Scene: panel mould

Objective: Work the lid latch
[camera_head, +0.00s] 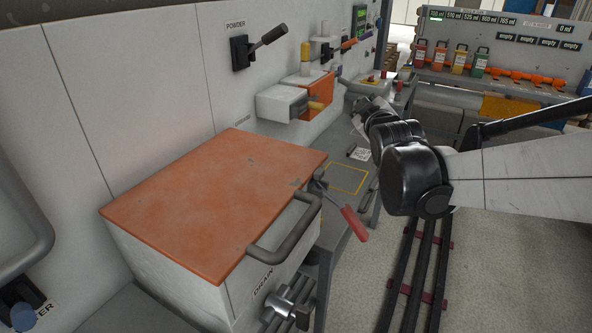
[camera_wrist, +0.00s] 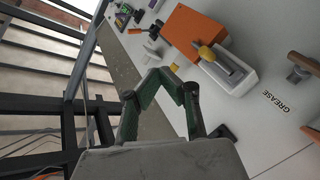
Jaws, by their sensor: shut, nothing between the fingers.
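The orange lid (camera_head: 215,195) lies closed on a pale box at the lower middle of the head view. A grey bar handle (camera_head: 287,238) is on its front edge. A lever with a red grip (camera_head: 354,222), which looks like the latch, sticks out and slopes down beside the lid's right corner. My gripper (camera_head: 362,108) is beyond the lid in the head view, well apart from lid and lever, and partly hidden by my wrist. In the wrist view its green-grey fingers (camera_wrist: 160,72) meet at the tips, empty. Neither red lever nor lid is recognisable there.
An orange and white unit with a yellow knob (camera_head: 315,105) stands on the wall near my gripper; it also shows in the wrist view (camera_wrist: 205,52). A POWDER lever (camera_head: 262,45) juts from the wall. Bottles (camera_head: 460,60) line a back shelf. Floor rails (camera_head: 425,275) run at right.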

